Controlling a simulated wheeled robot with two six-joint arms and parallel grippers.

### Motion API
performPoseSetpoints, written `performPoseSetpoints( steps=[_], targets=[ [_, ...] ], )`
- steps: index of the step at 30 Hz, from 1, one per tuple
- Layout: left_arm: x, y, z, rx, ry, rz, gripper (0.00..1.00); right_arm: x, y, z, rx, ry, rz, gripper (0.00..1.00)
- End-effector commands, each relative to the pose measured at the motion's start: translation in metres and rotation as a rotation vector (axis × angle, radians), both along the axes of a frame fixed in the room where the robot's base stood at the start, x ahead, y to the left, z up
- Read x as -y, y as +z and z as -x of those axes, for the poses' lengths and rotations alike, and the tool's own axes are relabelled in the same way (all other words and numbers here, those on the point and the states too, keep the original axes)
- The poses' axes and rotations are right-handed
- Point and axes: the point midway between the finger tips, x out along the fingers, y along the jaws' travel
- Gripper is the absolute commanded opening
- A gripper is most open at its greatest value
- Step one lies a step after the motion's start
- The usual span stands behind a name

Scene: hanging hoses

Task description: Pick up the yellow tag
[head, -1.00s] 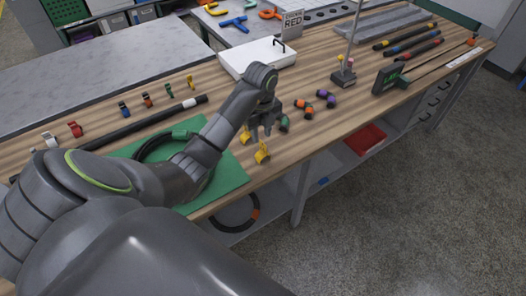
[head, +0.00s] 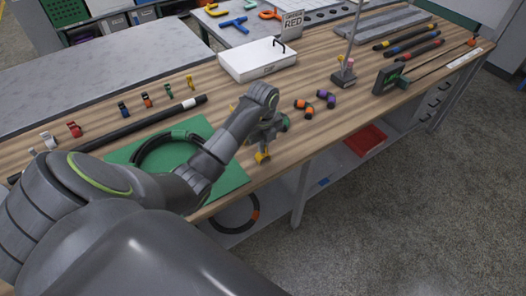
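A small yellow piece (head: 262,158) shows just below my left gripper (head: 262,144), near the front edge of the wooden bench. The gripper points down over it and hides part of it. The fingers are small and overlap the piece, so I cannot tell whether they are open or shut on it. A small yellow clip (head: 189,81) stands at the right end of a row of coloured clips, behind the long black hose. My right gripper is not in view.
A green mat (head: 230,180) with a black hose coil (head: 145,147) lies left of the gripper. Orange (head: 304,108) and purple (head: 326,98) pieces lie to the right. A white case (head: 257,59) stands behind. A stand (head: 343,76) rises farther right.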

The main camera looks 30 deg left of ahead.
Motion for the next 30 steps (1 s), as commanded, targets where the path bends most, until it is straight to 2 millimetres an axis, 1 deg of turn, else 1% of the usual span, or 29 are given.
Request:
performPoseSetpoints(
  steps=[11, 14, 17, 18, 19, 21, 27, 30],
  targets=[
    [0.0, 0.001, 0.0, 0.001, 0.0, 0.0, 0.0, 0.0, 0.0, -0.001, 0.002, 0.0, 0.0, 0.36],
    [0.0, 0.006, -0.001, 0.004, 0.0, 0.0, 0.0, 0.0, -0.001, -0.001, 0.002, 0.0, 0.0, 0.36],
    [0.0, 0.019, -0.001, 0.006, 0.0, -0.002, 0.0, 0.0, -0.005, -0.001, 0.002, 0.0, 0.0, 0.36],
    [0.0, 0.027, -0.001, 0.007, -0.001, -0.003, 0.0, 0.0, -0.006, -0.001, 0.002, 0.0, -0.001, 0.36],
    [0.0, 0.04, -0.001, 0.006, -0.001, -0.001, 0.0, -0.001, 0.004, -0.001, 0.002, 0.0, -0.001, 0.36],
    [-0.001, 0.061, -0.001, 0.006, 0.0, -0.002, 0.0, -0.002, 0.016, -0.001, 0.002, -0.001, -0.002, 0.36],
    [0.0, 0.083, 0.0, 0.001, 0.001, 0.0, 0.0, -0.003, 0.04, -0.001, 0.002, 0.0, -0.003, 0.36],
    [0.0, 0.091, 0.0, 0.001, 0.001, 0.0, 0.0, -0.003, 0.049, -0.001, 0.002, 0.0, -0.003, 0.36]
  ],
)
